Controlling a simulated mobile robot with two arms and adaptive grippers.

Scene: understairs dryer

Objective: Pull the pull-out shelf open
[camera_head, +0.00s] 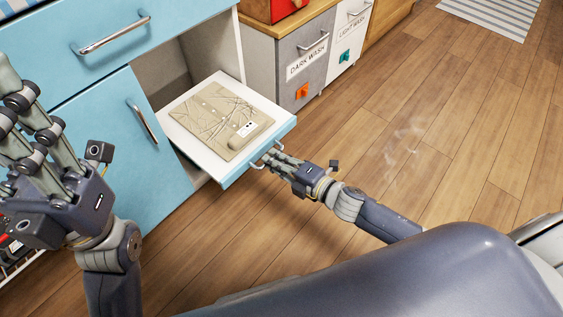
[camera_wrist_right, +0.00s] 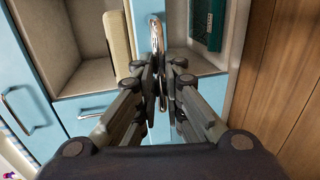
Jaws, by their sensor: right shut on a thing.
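The pull-out shelf (camera_head: 182,143) sticks out of the blue cabinet, with a white top and a light-blue front edge. My right gripper (camera_head: 268,158) is shut on the metal handle (camera_head: 257,163) at the shelf's front. In the right wrist view the handle (camera_wrist_right: 157,36) runs between the fingers (camera_wrist_right: 163,78), which hide part of it. My left gripper (camera_head: 35,105) is raised at the left, in front of the cabinet, with its fingers apart and nothing between them.
A blue drawer (camera_head: 120,25) is above the shelf opening, and a blue door (camera_head: 110,150) with an upright handle is to its left. Grey and white laundry bins (camera_head: 290,72) stand to the right. The wooden floor (camera_head: 440,110) in front and right is clear.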

